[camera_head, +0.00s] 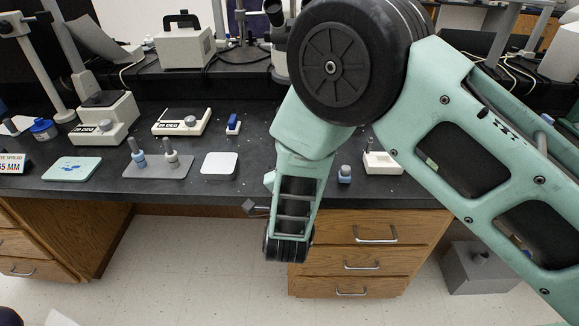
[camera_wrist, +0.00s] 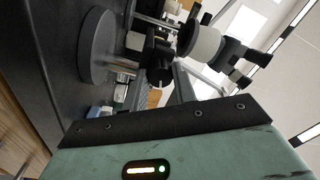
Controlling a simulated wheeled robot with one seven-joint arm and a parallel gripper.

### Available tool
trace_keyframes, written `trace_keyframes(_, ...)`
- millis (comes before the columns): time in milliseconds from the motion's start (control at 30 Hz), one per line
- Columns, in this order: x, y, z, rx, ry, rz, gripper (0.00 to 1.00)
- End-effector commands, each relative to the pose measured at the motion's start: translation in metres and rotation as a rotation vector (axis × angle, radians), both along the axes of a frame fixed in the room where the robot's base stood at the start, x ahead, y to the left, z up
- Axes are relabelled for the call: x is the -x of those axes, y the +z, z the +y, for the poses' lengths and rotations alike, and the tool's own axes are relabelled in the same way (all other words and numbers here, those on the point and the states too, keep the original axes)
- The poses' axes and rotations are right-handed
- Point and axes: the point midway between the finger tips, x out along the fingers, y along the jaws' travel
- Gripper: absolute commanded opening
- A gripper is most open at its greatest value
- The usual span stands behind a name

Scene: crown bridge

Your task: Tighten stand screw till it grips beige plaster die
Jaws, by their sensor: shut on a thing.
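My gripper is shut at the dark clamp part of this stand, where the screw sits. The screw itself is mostly hidden by the fingers. I cannot clearly make out the beige plaster die. In the head view my arm hides the stand and the fingertips.
A microscope (camera_wrist: 207,43) stands behind the gripper. Drawers (camera_head: 350,262) lie below.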

Motion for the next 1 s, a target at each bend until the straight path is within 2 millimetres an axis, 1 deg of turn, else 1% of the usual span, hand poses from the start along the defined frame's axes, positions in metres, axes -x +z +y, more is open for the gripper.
trace_keyframes(33,0.0008,-0.0021,0.0008,-0.009,0.002,0.003,0.05)
trace_keyframes(533,0.0010,-0.0013,0.0011,-0.023,0.003,0.004,0.05)
trace_keyframes(567,0.0010,-0.0013,0.0011,-0.023,0.003,0.004,0.36)
trace_keyframes(600,0.0010,-0.0012,0.0011,-0.023,0.004,0.003,0.47)
trace_keyframes(633,0.0009,-0.0011,0.0010,-0.023,0.004,0.003,0.49)
trace_keyframes(867,0.0005,-0.0005,0.0004,-0.023,0.001,0.001,0.49)
trace_keyframes(1000,0.0066,-0.0015,0.0011,-0.023,0.002,0.002,0.49)
